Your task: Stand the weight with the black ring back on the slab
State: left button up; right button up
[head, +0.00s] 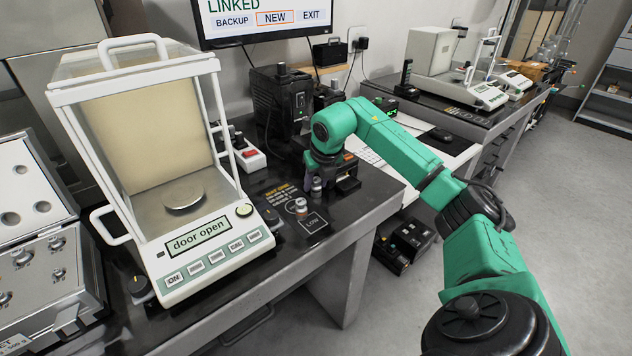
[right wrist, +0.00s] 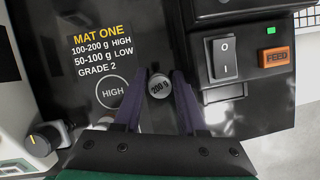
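A small metal weight marked 200 g (right wrist: 159,87) is between the fingertips of my right gripper (right wrist: 160,76), which look closed on its sides. In the head view this weight (head: 317,188) shows under the gripper, upright over the black slab (head: 270,237); I cannot tell if its base touches. A darker band shows on it, too small to be sure of its colour. A second weight (head: 300,206) with a reddish-brown band stands near the LOW square (head: 313,223). The printed HIGH circle (right wrist: 112,94) is bare, left of the held weight. My left gripper is out of view.
A balance (head: 190,254) reading "door open" stands to the left, its pan (head: 184,195) empty. An open weight case (head: 50,275) is at the far left. A switch box with a FEED button (right wrist: 277,58) is close right of the gripper.

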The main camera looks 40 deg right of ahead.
jog(key=shift+r, duration=0.2)
jog(key=v, duration=1.2)
jog(key=shift+p, duration=0.45)
